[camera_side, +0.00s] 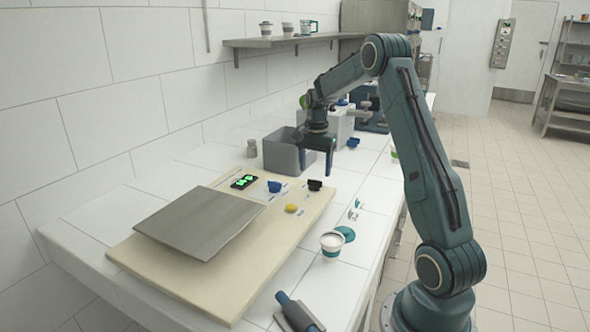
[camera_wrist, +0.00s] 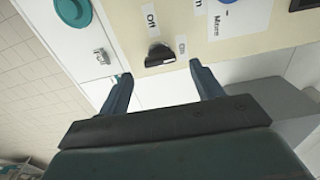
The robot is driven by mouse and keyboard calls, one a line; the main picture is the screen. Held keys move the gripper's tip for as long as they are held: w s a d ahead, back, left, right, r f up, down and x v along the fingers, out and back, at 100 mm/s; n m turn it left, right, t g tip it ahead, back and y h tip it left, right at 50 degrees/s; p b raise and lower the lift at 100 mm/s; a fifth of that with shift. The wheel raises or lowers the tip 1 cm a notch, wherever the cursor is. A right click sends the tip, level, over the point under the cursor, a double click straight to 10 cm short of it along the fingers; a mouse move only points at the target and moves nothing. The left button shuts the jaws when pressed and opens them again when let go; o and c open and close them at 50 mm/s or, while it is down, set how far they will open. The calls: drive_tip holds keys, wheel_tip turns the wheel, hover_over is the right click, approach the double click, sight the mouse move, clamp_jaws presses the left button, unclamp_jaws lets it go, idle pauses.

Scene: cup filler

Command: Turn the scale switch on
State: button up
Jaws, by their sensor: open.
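The scale is a beige board (camera_side: 165,268) with a grey metal plate (camera_side: 200,222) and a display (camera_side: 244,182) showing green digits. A small black switch (camera_side: 315,185) sits near the board's right far corner. In the wrist view the black switch (camera_wrist: 160,56) lies between an "Off" label (camera_wrist: 151,17) and a second, partly legible label (camera_wrist: 181,46). My gripper (camera_side: 316,168) is open and empty, pointing down just above and beyond the switch. In the wrist view the switch shows just ahead of the gap between my fingertips (camera_wrist: 161,72).
A blue knob (camera_side: 274,186) and a yellow button (camera_side: 291,208) are on the board near the switch. A cup (camera_side: 332,246), a teal lid (camera_side: 346,233) and a blue-handled tool (camera_side: 298,313) are along the front edge.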

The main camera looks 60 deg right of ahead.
sight(314, 181)
wheel_tip(314, 181, up, 10)
idle(0.5)
drive_tip(key=s+a+r+n+t+h, duration=0.15)
drive_tip(key=a+r+n, duration=0.25)
drive_tip(key=a, duration=0.6)
drive_tip(key=s+a+r+n+t+y, duration=0.1)
drive_tip(key=s+a+r+n, duration=0.25)
drive_tip(key=a, duration=0.65)
drive_tip(key=s+a+f+n+t, duration=0.3)
drive_tip(key=s+a+n, duration=0.7)
drive_tip(key=s+a, duration=0.4)
drive_tip(key=shift+s+f+n, duration=0.35)
drive_tip(key=shift+s+f, duration=0.05)
drive_tip(key=shift+s, duration=0.2)
